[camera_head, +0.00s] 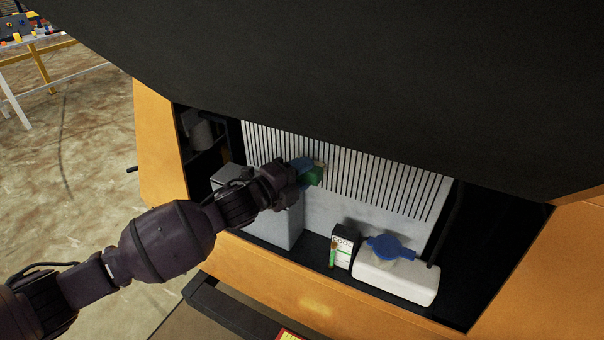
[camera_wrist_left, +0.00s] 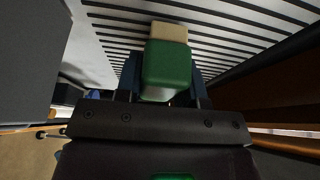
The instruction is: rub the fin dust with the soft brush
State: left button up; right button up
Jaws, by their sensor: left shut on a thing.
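My left gripper (camera_head: 300,174) reaches in from the left to the white slatted fin panel (camera_head: 400,190). It is shut on the soft brush (camera_head: 314,176), which has a green body and a pale bristle end. In the left wrist view, the green brush (camera_wrist_left: 167,68) sits between the fingers (camera_wrist_left: 166,92), with its beige bristles (camera_wrist_left: 168,32) at the fins (camera_wrist_left: 225,40). The bristles look to be touching or very close to the fins; I cannot tell which. No separate dust patch can be made out. My right gripper is not in view.
A white tank with a blue cap (camera_head: 392,248) and a small coolant box (camera_head: 342,250) stand at the bay's lower right. The dark raised hood (camera_head: 350,70) hangs over the orange-framed opening.

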pick_arm(q)
jog(key=shift+w+d, duration=0.1)
jog(key=shift+w, duration=0.2)
